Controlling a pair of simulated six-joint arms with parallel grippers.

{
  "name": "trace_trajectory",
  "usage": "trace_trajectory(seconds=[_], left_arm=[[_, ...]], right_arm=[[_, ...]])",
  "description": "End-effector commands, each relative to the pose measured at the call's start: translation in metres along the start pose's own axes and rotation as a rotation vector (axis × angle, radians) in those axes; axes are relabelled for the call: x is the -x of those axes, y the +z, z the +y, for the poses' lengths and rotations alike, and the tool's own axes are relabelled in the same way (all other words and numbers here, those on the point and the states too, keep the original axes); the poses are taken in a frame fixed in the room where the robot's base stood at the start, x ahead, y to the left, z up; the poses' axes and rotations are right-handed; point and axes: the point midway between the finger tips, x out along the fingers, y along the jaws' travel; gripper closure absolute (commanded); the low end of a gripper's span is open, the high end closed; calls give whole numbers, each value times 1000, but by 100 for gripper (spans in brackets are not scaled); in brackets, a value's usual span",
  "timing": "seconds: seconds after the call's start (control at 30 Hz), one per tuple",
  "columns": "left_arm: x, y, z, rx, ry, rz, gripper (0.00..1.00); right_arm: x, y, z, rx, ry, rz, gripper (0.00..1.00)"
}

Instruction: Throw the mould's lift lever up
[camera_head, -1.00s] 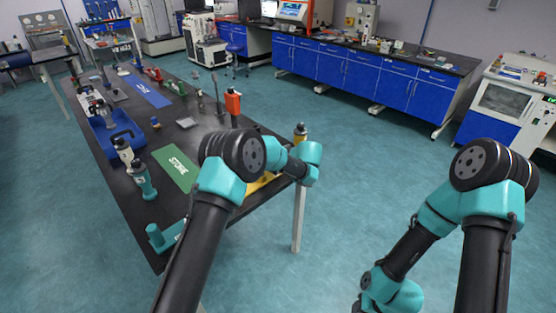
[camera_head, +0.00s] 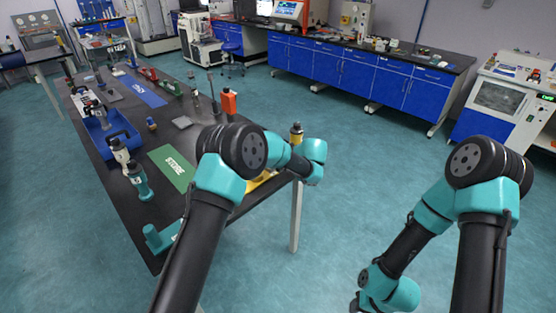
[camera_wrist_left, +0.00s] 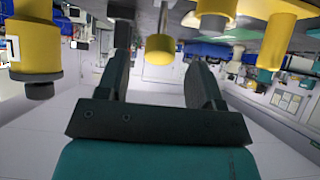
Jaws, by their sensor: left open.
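My left gripper (camera_wrist_left: 160,75) is open in the left wrist view, with its two dark fingers apart. A yellow round knob (camera_wrist_left: 160,49) on a thin stem shows in the gap between the fingers; I cannot tell whether it is the lift lever's end or how far off it is. In the head view, a yellow body (camera_head: 262,182) at the table's near right edge is mostly hidden behind my left arm, which also hides the gripper. A yellow post with a black top (camera_head: 297,131) rises beside the forearm.
Open floor lies right of the table.

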Motion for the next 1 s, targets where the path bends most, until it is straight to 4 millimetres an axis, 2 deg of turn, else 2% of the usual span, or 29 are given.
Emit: trace_trajectory(seconds=[0.1, 0.6, 0.8, 1.0], left_arm=[[25, 0, 1, -1, 4, 1, 39], [117, 1, 1, -1, 3, -1, 39], [134, 1, 0, -1, 1, -1, 39], [135, 1, 0, -1, 0, -2, 39]], right_arm=[[0, 0, 0, 0, 0, 0, 57], [0, 0, 0, 0, 0, 0, 57], [0, 0, 0, 0, 0, 0, 57], [0, 0, 0, 0, 0, 0, 57]])
